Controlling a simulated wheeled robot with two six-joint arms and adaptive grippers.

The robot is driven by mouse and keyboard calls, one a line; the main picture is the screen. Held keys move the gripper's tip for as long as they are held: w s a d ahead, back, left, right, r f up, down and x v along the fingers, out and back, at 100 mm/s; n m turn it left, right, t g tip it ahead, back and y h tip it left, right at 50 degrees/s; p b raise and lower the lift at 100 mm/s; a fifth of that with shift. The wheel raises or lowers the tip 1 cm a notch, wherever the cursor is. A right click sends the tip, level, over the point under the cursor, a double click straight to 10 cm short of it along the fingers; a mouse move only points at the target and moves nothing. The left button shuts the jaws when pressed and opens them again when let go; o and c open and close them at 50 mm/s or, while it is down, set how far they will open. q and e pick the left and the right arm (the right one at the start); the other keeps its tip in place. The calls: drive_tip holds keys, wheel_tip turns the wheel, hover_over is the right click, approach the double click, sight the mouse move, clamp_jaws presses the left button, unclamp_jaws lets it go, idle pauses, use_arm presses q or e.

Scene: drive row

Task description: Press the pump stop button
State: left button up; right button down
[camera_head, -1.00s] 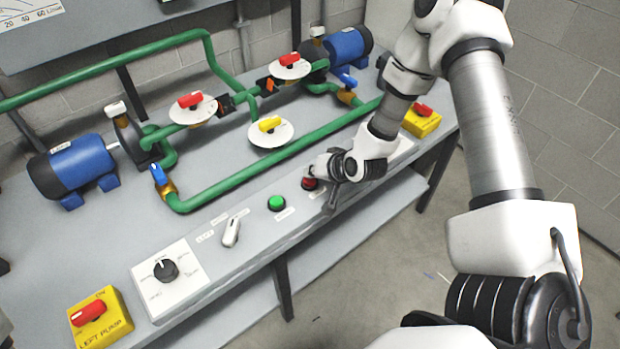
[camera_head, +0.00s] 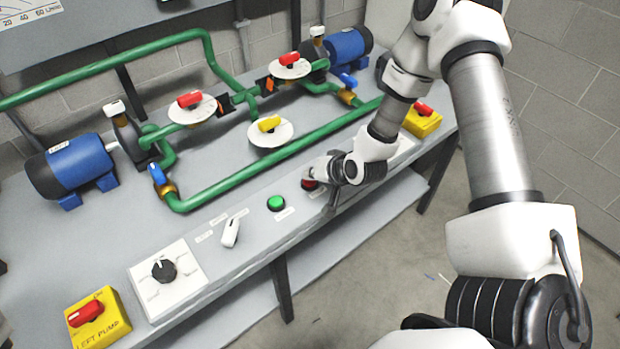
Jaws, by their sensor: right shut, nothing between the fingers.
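A red button (camera_head: 309,184) sits on the sloped front panel of the bench, to the right of the green button (camera_head: 276,203). My right gripper (camera_head: 318,180) is shut and empty, with its tips at the red button, and it hides part of the button. I cannot tell whether the tips touch the button or press it down. My left gripper is not in view.
The grey panel (camera_head: 250,247) also carries a white lever switch (camera_head: 231,232) and a black rotary knob (camera_head: 164,270). Yellow switch boxes (camera_head: 112,318) stand at both ends. Green pipes (camera_head: 290,153), valves and blue motors (camera_head: 80,163) fill the bench behind.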

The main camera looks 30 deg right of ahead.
sight(312, 182)
drive_tip(key=shift+r+p, duration=0.35)
drive_tip(key=shift+r, duration=0.2)
wheel_tip(312, 182, up, 6)
drive_tip(key=p, duration=0.5)
drive_tip(key=shift+f, duration=0.1)
idle(0.4)
drive_tip(key=s+a+f+n+g, duration=0.2)
drive_tip(key=s+a+f+g, duration=0.1)
drive_tip(key=s, duration=0.6)
drive_tip(key=s+a+f+n+g+h, duration=0.1)
drive_tip(key=s+a+f+n+g, duration=0.1)
drive_tip(key=s+f, duration=0.4)
drive_tip(key=s+a+f+n+g, duration=0.2)
drive_tip(key=s+a+f+g, duration=0.1)
drive_tip(key=s, duration=0.9)
drive_tip(key=shift+s+a+f+n+g+h, duration=0.3)
drive_tip(key=shift+s+a+f+g, duration=0.15)
drive_tip(key=shift+f, duration=0.45)
